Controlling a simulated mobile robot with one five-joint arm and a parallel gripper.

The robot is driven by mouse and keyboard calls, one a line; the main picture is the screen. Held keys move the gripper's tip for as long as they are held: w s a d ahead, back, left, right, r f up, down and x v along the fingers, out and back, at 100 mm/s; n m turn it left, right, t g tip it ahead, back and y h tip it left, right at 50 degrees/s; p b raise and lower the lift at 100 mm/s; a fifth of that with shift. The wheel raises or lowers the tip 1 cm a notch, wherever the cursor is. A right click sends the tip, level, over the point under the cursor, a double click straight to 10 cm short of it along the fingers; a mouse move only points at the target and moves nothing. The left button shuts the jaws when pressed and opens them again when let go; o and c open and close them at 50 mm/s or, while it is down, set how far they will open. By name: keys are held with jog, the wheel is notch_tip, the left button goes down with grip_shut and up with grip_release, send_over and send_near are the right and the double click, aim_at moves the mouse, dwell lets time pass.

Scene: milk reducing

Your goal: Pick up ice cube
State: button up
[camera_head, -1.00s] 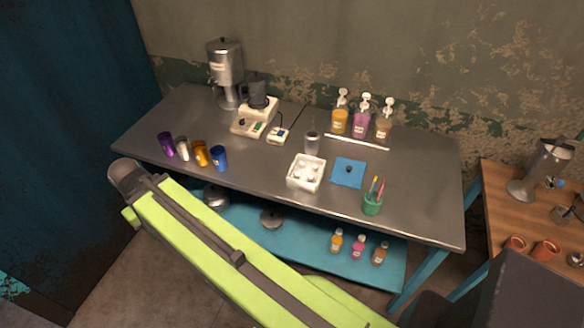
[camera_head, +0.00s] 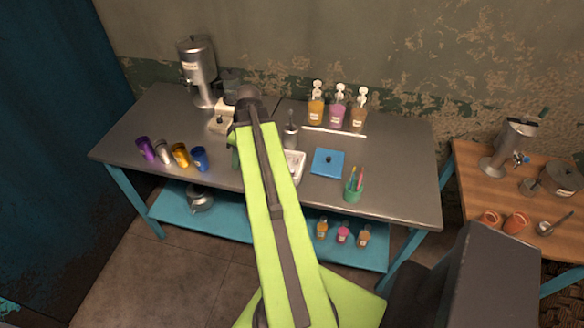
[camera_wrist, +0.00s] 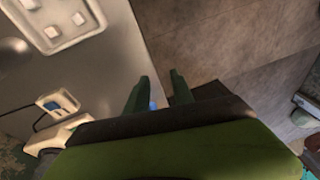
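In the head view only the right part of the tray (camera_head: 298,168) shows on the metal table; my arm hides the rest and the cubes. My gripper (camera_wrist: 161,84) is open, with two dark green fingers apart and nothing held between them. It is away from the tray, which lies up and left of it in the wrist view.
A blue lid (camera_head: 328,162) and a green pen cup (camera_head: 353,188) are right of the tray. A blue cup (camera_head: 200,159) and other coloured cups stand at the table's left front. A small white device (camera_wrist: 58,104) with a cable lies left in the wrist view.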

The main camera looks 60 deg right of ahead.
jog(key=s+d+r+t+p, duration=0.1)
jog(key=s+d+r, duration=0.2)
jog(key=s+d, duration=0.75)
jog(key=n+t+p, duration=0.1)
jog(key=n+t, duration=0.1)
send_near(292, 171)
jog(key=f+b, duration=0.1)
jog(key=b, duration=0.4)
jog(key=w+f+b, duration=0.1)
jog(key=f+b, duration=0.1)
jog(key=b, duration=0.4)
jog(key=shift+a+f+g+h, duration=0.1)
jog(key=shift+a+g+h, duration=0.1)
jog(key=shift+g+h, duration=0.1)
jog(key=shift+w+f+b, duration=0.1)
jog(key=shift+b, duration=0.2)
jog(key=b+x, duration=0.4)
jog(key=x, duration=0.1)
jog(key=shift+w+a+b, duration=0.25)
jog(key=shift+w+b, duration=0.05)
jog(key=shift+r, duration=0.25)
jog(key=shift+c, duration=0.4)
grip_shut()
